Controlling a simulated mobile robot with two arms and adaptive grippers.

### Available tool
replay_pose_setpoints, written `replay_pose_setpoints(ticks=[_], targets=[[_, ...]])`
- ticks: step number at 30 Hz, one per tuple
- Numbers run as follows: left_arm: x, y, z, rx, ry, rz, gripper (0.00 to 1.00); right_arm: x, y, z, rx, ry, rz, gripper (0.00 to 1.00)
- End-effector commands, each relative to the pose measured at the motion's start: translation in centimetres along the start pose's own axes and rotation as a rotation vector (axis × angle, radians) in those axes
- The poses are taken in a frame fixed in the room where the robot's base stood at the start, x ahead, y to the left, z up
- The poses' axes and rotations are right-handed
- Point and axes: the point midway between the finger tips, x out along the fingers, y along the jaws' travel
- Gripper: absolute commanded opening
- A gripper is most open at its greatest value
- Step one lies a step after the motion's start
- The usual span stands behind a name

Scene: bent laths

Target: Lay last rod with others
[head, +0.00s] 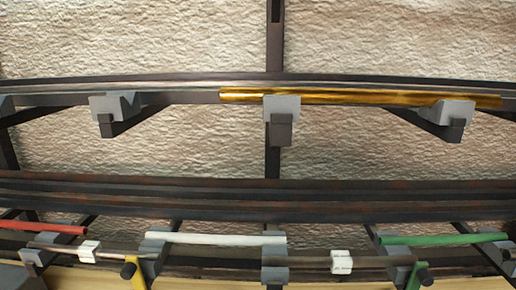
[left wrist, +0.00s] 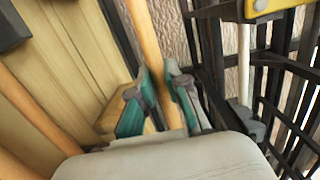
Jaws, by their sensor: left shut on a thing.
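In the left wrist view, my left gripper (left wrist: 159,88) has its two teal-padded fingers closed on an orange-brown rod (left wrist: 144,32). The rod runs up between the fingers, slightly tilted in the picture, and its upper end goes out of frame. In the head view, a shiny gold rod (head: 360,97) lies on the grey holders of the upper rack. Red (head: 45,227), white (head: 215,239) and green (head: 443,240) rods lie on the lower rack. Neither gripper shows in the head view, and my right gripper is in no view.
Dark rails (head: 180,196) run across between the two rack levels. Grey holders such as the upper left one (head: 115,106) stick out. In the left wrist view, pale wooden boards (left wrist: 75,60) are on the left and dark rack bars (left wrist: 210,50) on the right.

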Motion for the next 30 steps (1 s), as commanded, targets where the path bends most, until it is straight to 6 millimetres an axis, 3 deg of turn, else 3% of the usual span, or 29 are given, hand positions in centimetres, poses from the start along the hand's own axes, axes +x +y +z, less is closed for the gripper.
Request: replay_pose_setpoints(ticks=[1,7,30], targets=[[-1.3,0.4,0.3,0.001,0.020,0.000,0.00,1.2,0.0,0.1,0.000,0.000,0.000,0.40],[-3.4,-0.8,0.7,-0.014,0.052,0.000,0.00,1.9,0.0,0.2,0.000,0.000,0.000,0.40],[-3.5,-1.0,0.6,-0.009,0.057,-0.002,0.00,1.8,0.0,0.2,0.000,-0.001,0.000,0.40]])
